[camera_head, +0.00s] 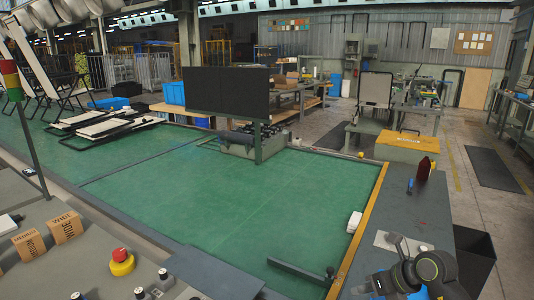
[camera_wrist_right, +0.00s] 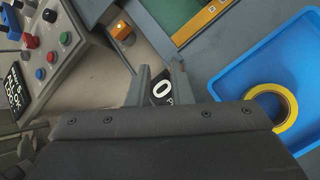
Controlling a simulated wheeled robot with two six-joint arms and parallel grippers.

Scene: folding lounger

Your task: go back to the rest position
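My right gripper (camera_wrist_right: 160,72) shows in the right wrist view with its two fingers apart. A dark label with a white "0" (camera_wrist_right: 161,88) shows in the gap between them; it looks to lie beyond the fingers, and I see no grip on it. In the head view my right arm, dark with a yellow ring, is at the bottom right, over the grey side bench (camera_head: 425,205); its fingertips are hard to make out there. My left gripper is in neither view.
The green table (camera_head: 220,205) is mostly clear, with folded lounger parts (camera_head: 105,122) at its far left. A dark screen (camera_head: 226,92) stands at the back. The right wrist view shows a control panel (camera_wrist_right: 42,45) and a blue tray (camera_wrist_right: 235,75) with a yellow tape roll (camera_wrist_right: 289,106).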

